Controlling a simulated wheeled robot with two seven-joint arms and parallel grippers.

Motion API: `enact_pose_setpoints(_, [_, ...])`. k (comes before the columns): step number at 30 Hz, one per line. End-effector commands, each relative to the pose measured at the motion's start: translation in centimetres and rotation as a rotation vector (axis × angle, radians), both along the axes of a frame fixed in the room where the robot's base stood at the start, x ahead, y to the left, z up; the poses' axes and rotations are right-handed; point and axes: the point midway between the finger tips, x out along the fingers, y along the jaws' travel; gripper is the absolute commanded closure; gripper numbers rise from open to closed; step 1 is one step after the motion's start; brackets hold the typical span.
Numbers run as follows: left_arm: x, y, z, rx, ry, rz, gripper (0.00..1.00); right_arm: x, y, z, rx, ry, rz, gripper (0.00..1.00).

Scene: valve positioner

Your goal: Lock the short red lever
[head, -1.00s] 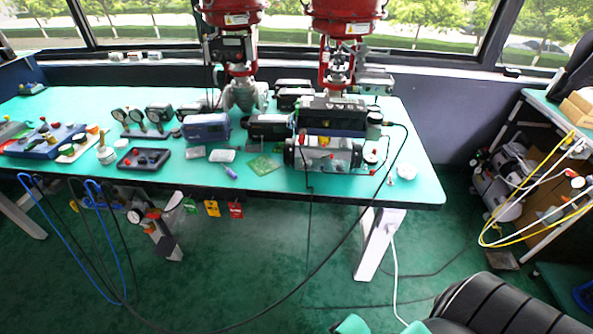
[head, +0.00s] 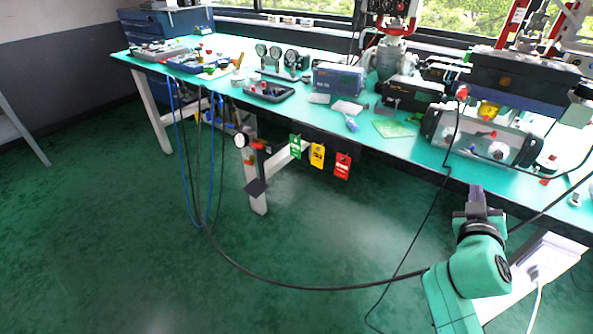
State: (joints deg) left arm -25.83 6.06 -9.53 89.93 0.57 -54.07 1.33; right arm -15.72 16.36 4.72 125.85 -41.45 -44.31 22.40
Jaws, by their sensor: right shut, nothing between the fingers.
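A small red handle (head: 258,146) that looks like the short red lever sits beside a round white gauge (head: 241,140), on fittings under the table's front edge, left of centre. It is too small to tell its exact position. Green (head: 295,147), yellow (head: 317,156) and red (head: 342,166) tags hang in a row to its right. My right gripper (head: 477,194) is at the lower right, shut and empty, pointing up in front of the table edge, well right of the tags and the red handle. My left gripper is not in view.
The green table (head: 225,50) carries gauges, a black tray (head: 268,91), a blue-grey box (head: 338,79) and a large cylinder device (head: 480,135). Blue hoses (head: 184,150) and a black cable (head: 300,288) hang in front of it.

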Motion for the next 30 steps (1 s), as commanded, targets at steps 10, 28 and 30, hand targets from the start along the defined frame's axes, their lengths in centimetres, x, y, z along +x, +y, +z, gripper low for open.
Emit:
enact_pose_setpoints(10, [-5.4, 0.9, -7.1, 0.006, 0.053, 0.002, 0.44, 2.5, 0.6, 9.5, -0.300, -0.247, 0.099, 1.00])
enact_pose_setpoints(28, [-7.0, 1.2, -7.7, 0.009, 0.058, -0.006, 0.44, 7.3, -1.6, 11.0, -0.299, -0.245, 0.096, 1.00])
enact_pose_setpoints(30, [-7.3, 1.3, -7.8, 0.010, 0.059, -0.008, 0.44, 8.7, -2.2, 11.4, -0.299, -0.245, 0.096, 1.00])
